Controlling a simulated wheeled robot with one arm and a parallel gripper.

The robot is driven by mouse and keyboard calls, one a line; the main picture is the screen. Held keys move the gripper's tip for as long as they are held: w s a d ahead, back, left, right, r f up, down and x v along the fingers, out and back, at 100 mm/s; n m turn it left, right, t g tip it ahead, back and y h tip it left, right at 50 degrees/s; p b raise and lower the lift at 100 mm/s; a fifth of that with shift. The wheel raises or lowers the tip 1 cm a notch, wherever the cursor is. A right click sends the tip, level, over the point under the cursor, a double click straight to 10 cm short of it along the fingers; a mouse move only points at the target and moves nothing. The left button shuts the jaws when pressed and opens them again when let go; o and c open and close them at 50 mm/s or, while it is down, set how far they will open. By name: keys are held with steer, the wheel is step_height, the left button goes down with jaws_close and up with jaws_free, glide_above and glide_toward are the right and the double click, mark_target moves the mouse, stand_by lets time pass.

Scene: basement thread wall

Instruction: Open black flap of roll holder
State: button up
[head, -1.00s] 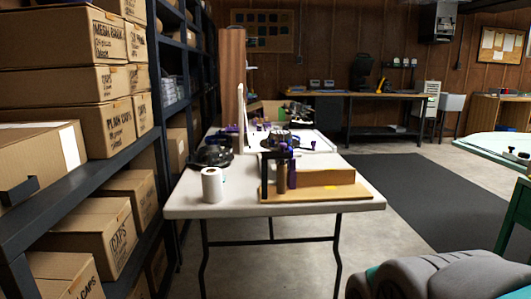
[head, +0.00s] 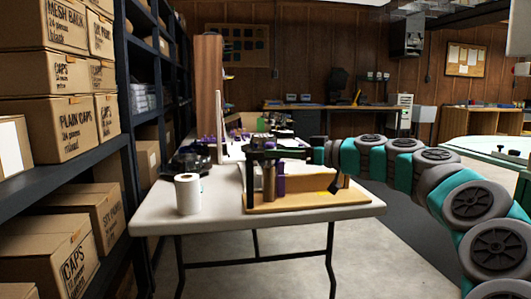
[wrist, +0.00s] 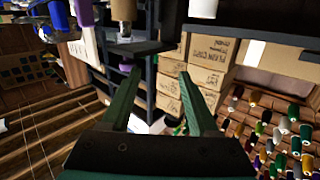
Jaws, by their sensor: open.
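The roll holder is a wooden base (head: 300,207) on the white table in the head view, with a black upright (head: 250,185) at its left end. A brown roll (head: 268,183) and a purple roll (head: 281,187) stand beside the upright. My gripper (head: 263,153) is at the top of the upright and partly hides the black top piece. In the wrist view my gripper (wrist: 159,73) is open, its two dark green fingers spread and nothing held. A black bar-like part (wrist: 135,49), probably the flap, lies just beyond the fingertips. I cannot tell whether they touch.
A white roll (head: 187,195) stands on the table (head: 158,214) left of the holder. Dark shelving with cardboard boxes (head: 78,233) runs along the left. More table equipment stands behind the holder. A pale green surface (head: 490,150) is at the right.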

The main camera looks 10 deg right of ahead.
mark_target(273, 145)
steer(key=w+d+t, duration=0.2)
steer(key=w+d, duration=0.1)
steer(key=d, duration=0.1)
steer(key=x, duration=0.7)
steer(key=shift+w+a, duration=0.1)
steer(key=shift+a, duration=0.25)
steer(key=shift+c, duration=0.3)
jaws_close()
stand_by(0.6)
